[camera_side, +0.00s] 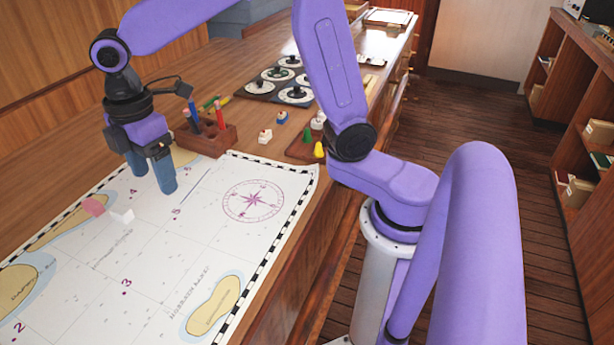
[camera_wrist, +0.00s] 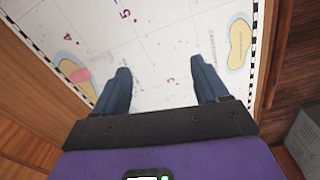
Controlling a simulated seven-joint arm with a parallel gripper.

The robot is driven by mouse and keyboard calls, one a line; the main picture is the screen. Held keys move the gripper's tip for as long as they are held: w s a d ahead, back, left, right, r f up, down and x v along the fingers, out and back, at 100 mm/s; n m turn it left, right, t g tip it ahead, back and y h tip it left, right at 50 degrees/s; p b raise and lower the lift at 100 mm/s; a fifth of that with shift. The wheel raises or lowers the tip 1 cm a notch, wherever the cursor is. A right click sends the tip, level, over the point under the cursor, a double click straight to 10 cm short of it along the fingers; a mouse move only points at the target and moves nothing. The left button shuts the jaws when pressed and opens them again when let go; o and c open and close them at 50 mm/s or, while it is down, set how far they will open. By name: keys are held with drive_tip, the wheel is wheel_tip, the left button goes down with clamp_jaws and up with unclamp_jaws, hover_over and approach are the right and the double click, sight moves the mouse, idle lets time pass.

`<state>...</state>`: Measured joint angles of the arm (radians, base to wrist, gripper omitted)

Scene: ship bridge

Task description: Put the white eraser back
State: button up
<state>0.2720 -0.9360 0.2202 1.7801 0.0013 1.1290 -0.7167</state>
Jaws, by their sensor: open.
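A small white block, likely the white eraser (camera_side: 123,216), lies on the chart (camera_side: 150,262) in the side view, right beside a pink block (camera_side: 95,207). I cannot tell whether the two touch. In the wrist view the pink block (camera_wrist: 80,75) shows left of my fingers, and the white one is hard to pick out against the pale chart. My gripper (camera_side: 152,178) is open and empty, pointing down above the chart's far part, behind and right of the white block. Its two blue fingers also show spread apart in the wrist view (camera_wrist: 160,66).
A wooden holder (camera_side: 223,143) with upright pens stands just behind my gripper. Small blocks (camera_side: 265,136) and a wooden tray with coloured pieces (camera_side: 303,150) are to its right. A dark panel of round dials (camera_side: 266,97) lies farther back. The chart's near part is clear.

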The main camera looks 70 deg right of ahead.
drive_tip(key=s+d+f+m, duration=0.1)
drive_tip(key=s+d, duration=0.5)
drive_tip(key=s, duration=0.6)
drive_tip(key=s+d+f+m, duration=0.2)
drive_tip(key=s+d, duration=0.4)
drive_tip(key=s, duration=0.6)
drive_tip(key=shift+d+f, duration=0.25)
drive_tip(key=shift+f, duration=0.35)
drive_tip(key=shift+w, duration=0.1)
